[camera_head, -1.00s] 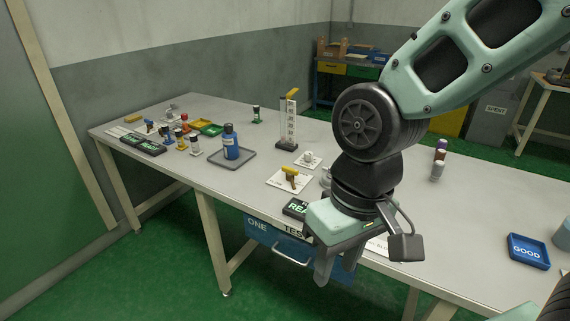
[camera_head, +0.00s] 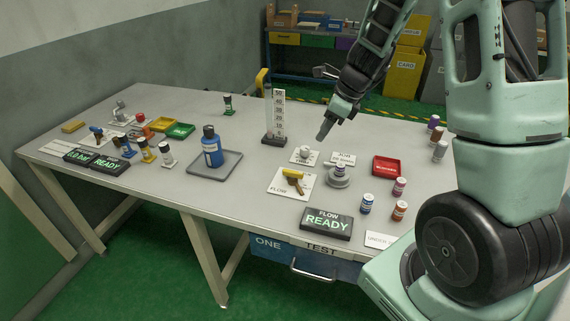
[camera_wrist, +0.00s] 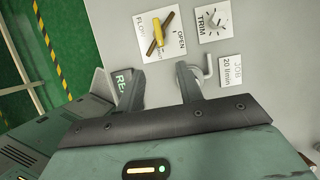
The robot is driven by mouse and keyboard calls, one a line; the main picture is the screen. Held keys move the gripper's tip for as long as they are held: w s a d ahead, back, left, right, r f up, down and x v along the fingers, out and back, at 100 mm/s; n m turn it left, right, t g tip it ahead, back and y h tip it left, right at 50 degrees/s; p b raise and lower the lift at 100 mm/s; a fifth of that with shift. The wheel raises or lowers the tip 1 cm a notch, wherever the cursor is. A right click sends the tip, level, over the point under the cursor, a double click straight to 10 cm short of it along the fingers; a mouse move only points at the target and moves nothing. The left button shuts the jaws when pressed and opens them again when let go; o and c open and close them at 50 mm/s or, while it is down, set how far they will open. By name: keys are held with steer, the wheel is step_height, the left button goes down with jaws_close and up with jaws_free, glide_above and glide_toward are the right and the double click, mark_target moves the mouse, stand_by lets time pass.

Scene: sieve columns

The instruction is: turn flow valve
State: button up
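The flow valve (camera_head: 293,178) has a yellow handle and a brass-coloured body on a white plate marked FLOW, at the table's middle front. In the wrist view the valve (camera_wrist: 157,33) is ahead of the fingers, with OPEN printed beside it. My gripper (camera_head: 325,130) is above the table, behind and to the right of the valve, apart from it. In the wrist view my gripper (camera_wrist: 160,85) has its fingers spread, with nothing between them.
A clear column with a scale (camera_head: 274,120) rises behind. A blue bottle (camera_head: 211,148) stands on a grey tray (camera_head: 229,166) to the left.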

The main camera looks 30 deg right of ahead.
mark_target(297, 172)
steer(key=b+x, duration=0.3)
steer(key=x, duration=1.4)
jaws_close()
